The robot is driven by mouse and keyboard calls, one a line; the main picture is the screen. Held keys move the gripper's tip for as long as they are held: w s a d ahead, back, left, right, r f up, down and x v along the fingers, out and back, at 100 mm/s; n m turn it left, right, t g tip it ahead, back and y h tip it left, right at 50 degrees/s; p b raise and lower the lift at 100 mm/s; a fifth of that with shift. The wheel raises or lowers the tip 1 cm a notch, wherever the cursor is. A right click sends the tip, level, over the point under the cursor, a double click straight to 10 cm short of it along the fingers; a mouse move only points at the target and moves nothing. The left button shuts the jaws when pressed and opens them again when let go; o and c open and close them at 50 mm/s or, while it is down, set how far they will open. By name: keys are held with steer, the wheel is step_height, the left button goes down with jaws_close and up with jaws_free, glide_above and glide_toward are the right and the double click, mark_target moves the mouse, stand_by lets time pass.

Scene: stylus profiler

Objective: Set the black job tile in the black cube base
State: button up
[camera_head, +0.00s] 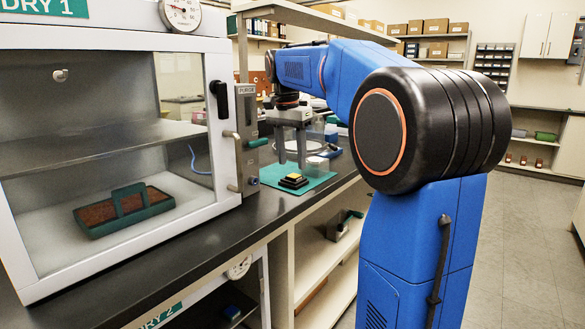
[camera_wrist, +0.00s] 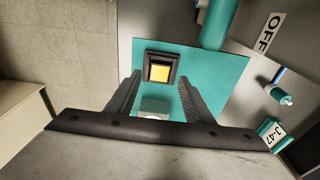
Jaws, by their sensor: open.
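A low black piece with a yellow square on top (camera_head: 294,180) sits on the teal mat (camera_head: 318,182) on the dark bench. It also shows in the wrist view as a black square frame around a yellow face (camera_wrist: 160,69). I cannot tell whether the black parts are the cube base, the job tile or both. My gripper (camera_head: 292,163) is open and empty, pointing down above the mat. In the wrist view the fingertips of my gripper (camera_wrist: 160,79) are apart, with the black piece just beyond them.
A clear box (camera_head: 317,163) stands behind the black piece; a pale block (camera_wrist: 155,106) shows between my fingers. A glass-fronted dry cabinet (camera_head: 100,130) with a brown-filled green tray (camera_head: 124,209) stands left. A J-47 label (camera_wrist: 271,132) lies right of the mat.

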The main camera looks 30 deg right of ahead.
step_height(320, 180, up, 8)
steer(key=shift+s+a, duration=0.2)
steer(key=shift+a, duration=0.25)
steer(key=shift+f, duration=0.1)
stand_by(0.7)
